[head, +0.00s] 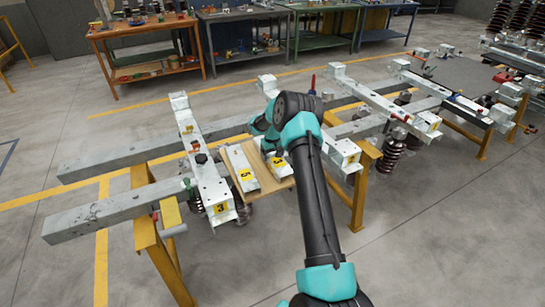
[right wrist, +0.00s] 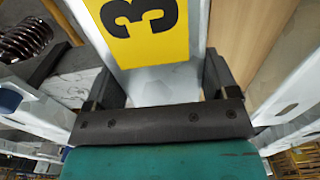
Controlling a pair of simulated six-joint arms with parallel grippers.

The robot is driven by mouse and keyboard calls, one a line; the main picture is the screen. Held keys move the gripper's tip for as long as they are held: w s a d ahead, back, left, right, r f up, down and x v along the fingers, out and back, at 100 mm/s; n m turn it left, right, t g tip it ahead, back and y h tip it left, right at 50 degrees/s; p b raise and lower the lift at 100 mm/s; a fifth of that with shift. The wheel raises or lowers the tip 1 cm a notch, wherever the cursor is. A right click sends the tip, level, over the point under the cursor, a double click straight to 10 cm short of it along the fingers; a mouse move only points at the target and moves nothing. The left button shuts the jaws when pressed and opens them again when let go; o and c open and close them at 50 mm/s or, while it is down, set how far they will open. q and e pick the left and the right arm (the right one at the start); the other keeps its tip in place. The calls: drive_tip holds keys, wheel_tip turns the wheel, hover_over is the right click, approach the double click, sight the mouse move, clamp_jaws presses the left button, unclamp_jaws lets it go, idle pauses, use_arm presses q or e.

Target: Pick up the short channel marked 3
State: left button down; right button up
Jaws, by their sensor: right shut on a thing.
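The short channel marked 3 (right wrist: 160,45) is a pale metal piece with a yellow label and a black 3. In the right wrist view it lies between the two dark fingers of my right gripper (right wrist: 158,82), which is shut on it. In the head view the right gripper (head: 268,146) is at the far end of the wooden board (head: 262,190), partly hidden behind my arm. A short channel with a yellow label (head: 277,163) shows below it, partly covered. I cannot tell whether the held channel is clear of the board. My left gripper is not in view.
Another short pale channel with a yellow label (head: 242,168) lies beside it on the board. A long channel frame (head: 205,170) with a label stands to the left, and a second frame (head: 370,98) to the right. Grey beams (head: 110,212) rest on yellow trestles (head: 160,255). Workbenches stand behind.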

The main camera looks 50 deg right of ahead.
drive_tip(key=shift+w+r, duration=0.1)
drive_tip(key=shift+r, duration=0.05)
drive_tip(key=shift+c, duration=0.4)
drive_tip(key=shift+r, duration=5)
